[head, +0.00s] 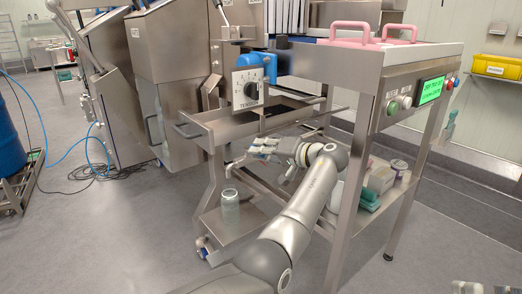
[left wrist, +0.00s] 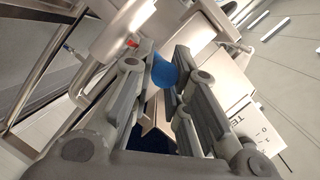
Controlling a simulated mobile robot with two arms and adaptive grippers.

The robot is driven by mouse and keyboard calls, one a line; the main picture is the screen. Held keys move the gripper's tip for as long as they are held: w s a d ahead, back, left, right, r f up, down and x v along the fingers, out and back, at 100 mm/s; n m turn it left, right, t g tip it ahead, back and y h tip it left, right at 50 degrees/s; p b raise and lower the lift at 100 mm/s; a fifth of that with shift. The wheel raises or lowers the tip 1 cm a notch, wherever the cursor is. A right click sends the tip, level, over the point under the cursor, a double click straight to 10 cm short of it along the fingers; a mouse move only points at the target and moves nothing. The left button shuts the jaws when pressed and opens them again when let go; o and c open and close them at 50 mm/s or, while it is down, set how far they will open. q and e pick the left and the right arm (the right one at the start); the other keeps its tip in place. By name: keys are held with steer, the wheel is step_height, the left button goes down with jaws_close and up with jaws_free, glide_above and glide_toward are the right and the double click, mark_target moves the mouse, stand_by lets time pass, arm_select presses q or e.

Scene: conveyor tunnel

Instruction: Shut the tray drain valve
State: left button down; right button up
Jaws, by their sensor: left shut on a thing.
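My left gripper (head: 264,148) is just below the front of the steel tray (head: 232,126), under the grey dial box. In the left wrist view the left gripper (left wrist: 165,65) is shut on a rounded blue piece (left wrist: 163,73) between its fingertips. It may be the drain valve's handle, but the fingers cover much of it and its angle cannot be told. In the head view the valve is not clearly seen, with the gripper in front of that area. My right gripper (head: 485,288) shows only its fingertips at the bottom right corner, apart and empty.
The grey dial box (head: 248,88) is above the tray. A clear jar (head: 230,208) stands on the low shelf. Bottles and boxes (head: 381,177) are on the shelf at right. A green screen (head: 431,90) faces the aisle. Floor at left (head: 100,230) is clear apart from hoses.

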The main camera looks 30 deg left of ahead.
arm_select(q)
steer(key=shift+f, duration=0.1)
steer(key=c, duration=1.7)
jaws_free()
steer(key=shift+o, duration=0.2)
steer(key=v, duration=1.2)
